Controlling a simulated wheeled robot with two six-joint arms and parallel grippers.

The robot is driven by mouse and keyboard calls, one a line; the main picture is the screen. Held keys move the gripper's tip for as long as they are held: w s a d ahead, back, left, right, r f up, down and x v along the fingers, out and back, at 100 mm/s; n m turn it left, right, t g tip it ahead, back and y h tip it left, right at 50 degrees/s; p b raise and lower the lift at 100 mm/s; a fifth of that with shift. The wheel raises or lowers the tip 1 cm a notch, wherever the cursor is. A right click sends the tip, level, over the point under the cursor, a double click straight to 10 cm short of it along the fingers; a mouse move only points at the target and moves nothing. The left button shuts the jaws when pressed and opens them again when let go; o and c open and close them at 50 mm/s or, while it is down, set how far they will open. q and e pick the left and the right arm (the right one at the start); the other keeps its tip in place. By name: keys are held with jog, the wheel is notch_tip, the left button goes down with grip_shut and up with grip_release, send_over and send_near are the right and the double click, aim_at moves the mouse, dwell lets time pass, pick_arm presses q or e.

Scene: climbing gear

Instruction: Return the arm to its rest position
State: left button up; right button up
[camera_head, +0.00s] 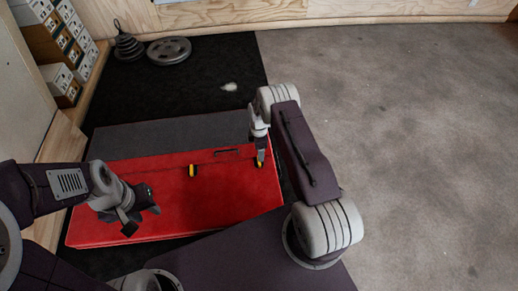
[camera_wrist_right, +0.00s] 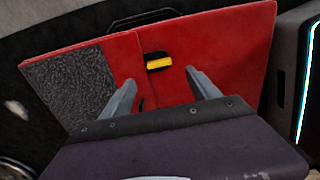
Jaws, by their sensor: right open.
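My right gripper (camera_head: 261,152) hangs over the right part of a red and grey pad (camera_head: 150,200) in the head view. In the right wrist view its two fingers (camera_wrist_right: 162,88) are apart with nothing between them. A small yellow and black piece (camera_wrist_right: 159,62) lies on the red face just beyond the fingertips. In the head view one such piece (camera_head: 192,171) shows at the middle of the pad, and another (camera_head: 259,163) shows by the right fingertips. My left gripper (camera_head: 140,220) is over the pad's left front, its dark fingers apart and empty.
Boxes on a shelf (camera_head: 60,78) line the left wall. A white patch (camera_head: 229,86) marks the mat. The grey floor at right is clear.

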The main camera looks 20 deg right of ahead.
jog(key=w+a+r+t+p, duration=0.15)
jog(key=w+r, duration=0.45)
jog(key=r, duration=0.6)
jog(key=s+a+r+t+p, duration=0.1)
jog(key=s+r, duration=0.1)
jog(key=r, duration=0.6)
jog(key=s+a+r+t+p, duration=0.1)
jog(key=s+a+r, duration=0.1)
jog(key=r, duration=0.5)
jog(key=s+a+r+m+p, duration=0.2)
jog(key=s+r+m, duration=0.4)
jog(key=s, duration=0.5)
jog(key=s+f+m+g, duration=0.25)
jog(key=s+m, duration=0.55)
jog(key=s, duration=0.5)
notch_tip(320, 180, up, 38)
jog(key=m+p, duration=0.1)
jog(key=p, duration=3.6)
jog(key=shift+w+f+p, duration=0.15)
jog(key=shift+p, duration=0.2)
